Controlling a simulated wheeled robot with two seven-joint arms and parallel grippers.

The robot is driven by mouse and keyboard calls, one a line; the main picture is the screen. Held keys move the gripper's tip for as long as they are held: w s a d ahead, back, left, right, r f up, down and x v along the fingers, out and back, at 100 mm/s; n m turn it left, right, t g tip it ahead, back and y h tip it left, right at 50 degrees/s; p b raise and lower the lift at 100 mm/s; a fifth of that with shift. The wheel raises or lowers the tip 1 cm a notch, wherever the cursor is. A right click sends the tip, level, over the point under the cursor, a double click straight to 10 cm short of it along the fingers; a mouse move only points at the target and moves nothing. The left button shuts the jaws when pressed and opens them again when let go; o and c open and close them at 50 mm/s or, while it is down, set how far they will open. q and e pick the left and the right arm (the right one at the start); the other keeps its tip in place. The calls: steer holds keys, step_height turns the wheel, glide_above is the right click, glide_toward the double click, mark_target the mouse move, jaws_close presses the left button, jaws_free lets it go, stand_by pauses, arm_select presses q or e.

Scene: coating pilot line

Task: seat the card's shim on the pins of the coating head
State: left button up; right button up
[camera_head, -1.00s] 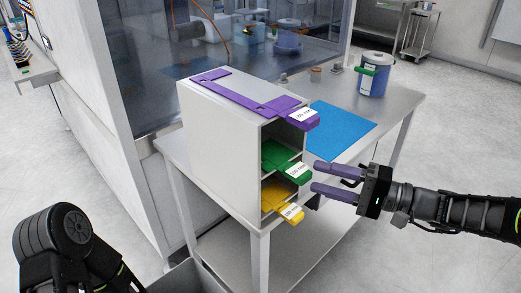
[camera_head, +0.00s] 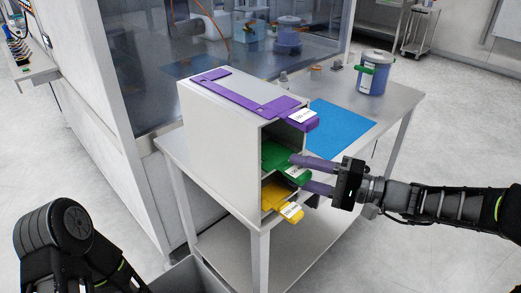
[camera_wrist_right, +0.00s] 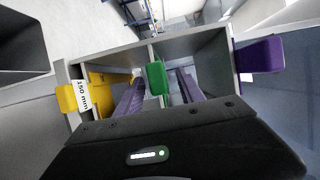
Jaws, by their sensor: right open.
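A green shim (camera_head: 275,157) lies on the middle shelf of the grey rack (camera_head: 217,150), its tab sticking out of the front. My right gripper (camera_head: 297,172) is open with its purple fingers around that tab; in the right wrist view the green tab (camera_wrist_right: 155,78) stands between the fingers with gaps visible. A yellow shim (camera_head: 275,197) is on the shelf below; its label reads 150 mm in the right wrist view (camera_wrist_right: 82,96). A purple shim (camera_head: 228,87) lies on the rack's top. I cannot make out the card or the coating head's pins. My left gripper is out of view.
The rack stands on a grey table (camera_head: 402,99) with a blue mat (camera_head: 342,127) to its right. A blue canister (camera_head: 373,74) with a green piece on it stands at the back right. A glass enclosure (camera_head: 160,95) rises behind the rack.

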steer(key=shift+c, duration=0.4)
jaws_close()
